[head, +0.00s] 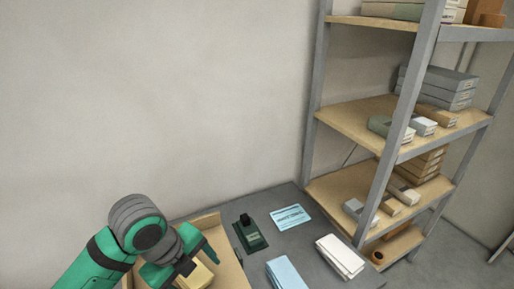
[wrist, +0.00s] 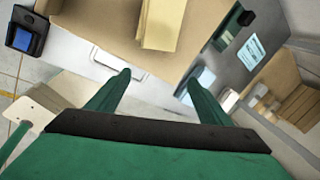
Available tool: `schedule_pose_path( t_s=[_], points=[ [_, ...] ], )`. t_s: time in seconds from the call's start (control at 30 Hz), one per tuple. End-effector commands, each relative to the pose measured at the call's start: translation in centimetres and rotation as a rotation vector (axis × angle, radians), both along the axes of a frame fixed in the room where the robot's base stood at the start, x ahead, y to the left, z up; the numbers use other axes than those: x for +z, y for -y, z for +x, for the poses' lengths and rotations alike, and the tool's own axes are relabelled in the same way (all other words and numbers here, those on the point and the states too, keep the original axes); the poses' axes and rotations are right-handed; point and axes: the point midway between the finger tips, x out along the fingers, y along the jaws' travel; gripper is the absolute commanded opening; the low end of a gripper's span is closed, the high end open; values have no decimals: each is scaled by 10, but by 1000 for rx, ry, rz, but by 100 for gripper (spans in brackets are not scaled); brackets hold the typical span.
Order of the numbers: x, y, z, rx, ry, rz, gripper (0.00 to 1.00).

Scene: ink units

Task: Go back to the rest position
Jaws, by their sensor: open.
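My gripper (head: 183,266) is at the lower left of the head view, above an open tan box (head: 209,220) on the grey table. In the wrist view my gripper (wrist: 159,77) has its two green fingers spread apart, with nothing between them. A pale yellow block (wrist: 162,22) lies in the tan box (wrist: 105,22), beyond the fingertips; it also shows partly behind my gripper in the head view (head: 198,277). My arm hides part of the box in the head view.
On the grey table (head: 298,245) are a dark green device (head: 250,235), a light blue card (head: 290,217), a blue box (head: 287,273) and a white box (head: 340,258). A shelf rack (head: 365,115) with several boxes stands at the right. The wall space above my arm is clear.

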Motion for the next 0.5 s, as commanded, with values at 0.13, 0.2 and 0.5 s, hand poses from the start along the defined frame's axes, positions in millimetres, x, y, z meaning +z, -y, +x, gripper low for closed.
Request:
schedule_pose_path(
  t_s=[0.13, 0.2, 0.5],
  points=[
    [2, 39, 25, 29, 85, -123, 73],
    [6, 63, 39, 51, 133, -204, 73],
    [36, 156, 90, 212, 306, -624, 73]
  ],
)
